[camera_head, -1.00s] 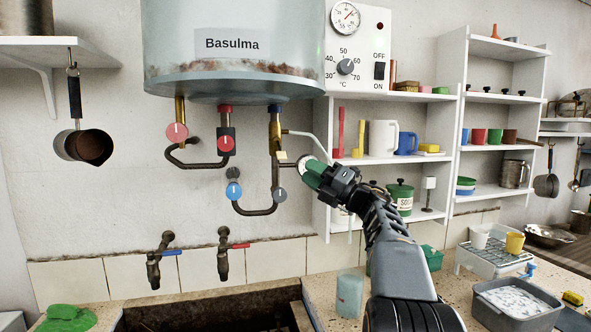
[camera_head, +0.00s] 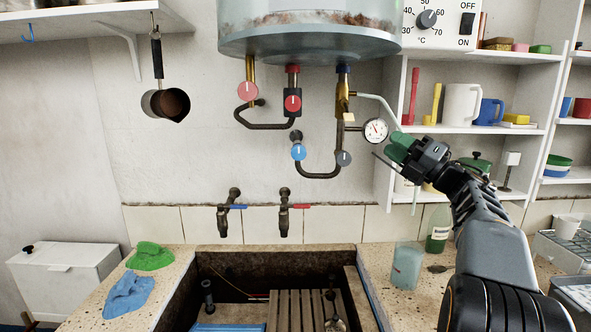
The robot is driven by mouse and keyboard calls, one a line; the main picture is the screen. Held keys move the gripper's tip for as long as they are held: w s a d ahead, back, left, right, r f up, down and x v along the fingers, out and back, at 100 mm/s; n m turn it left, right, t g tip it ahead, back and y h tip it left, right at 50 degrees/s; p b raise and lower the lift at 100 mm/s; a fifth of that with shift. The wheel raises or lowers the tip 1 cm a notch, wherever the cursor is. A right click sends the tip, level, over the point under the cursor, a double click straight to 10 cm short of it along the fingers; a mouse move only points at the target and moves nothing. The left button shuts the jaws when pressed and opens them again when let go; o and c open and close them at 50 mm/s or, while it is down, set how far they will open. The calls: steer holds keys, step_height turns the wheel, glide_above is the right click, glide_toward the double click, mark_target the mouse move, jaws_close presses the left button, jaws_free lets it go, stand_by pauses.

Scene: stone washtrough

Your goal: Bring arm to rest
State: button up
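My gripper (camera_head: 398,148) is at the end of my arm, which reaches up from the lower right. Whether the gripper touches the gauge or pipe cannot be told.
The stone trough (camera_head: 190,290) lies below, with two wall taps (camera_head: 284,212) behind it. A clear glass (camera_head: 407,265) and green bottle (camera_head: 438,230) stand on the right counter. Shelves (camera_head: 470,130) with mugs are behind my gripper. Green and blue cloths (camera_head: 128,295) lie left.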

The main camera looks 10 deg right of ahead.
steer(key=w+d+f+m+t+h, duration=0.15)
steer(key=d+f+m+h, duration=0.35)
steer(key=m+h, duration=0.55)
steer(key=w+d+f+m+t+h, duration=0.1)
steer(key=w+d+f+m+h, duration=0.15)
steer(key=d+m+h, duration=0.75)
steer(key=s+a+f+m+g+h+p, duration=0.2)
steer(key=s+a+f+m+g, duration=0.2)
steer(key=f+m+g, duration=0.5)
steer(key=s+a+f+m+g+y+p, duration=0.2)
steer(key=s+a+f+g+y, duration=0.1)
steer(key=s+a+f, duration=0.55)
steer(key=s+a+f+m+g+y+p, duration=0.25)
steer(key=s+a+f+g, duration=0.2)
steer(key=a, duration=0.65)
steer(key=s+a+r+n+y+p, duration=0.1)
steer(key=s+a+n+y+p, duration=0.1)
steer(key=s+a, duration=0.6)
steer(key=a+n, duration=0.1)
steer(key=a, duration=0.3)
steer(key=shift+r+y, duration=0.3)
steer(key=shift+y, duration=0.1)
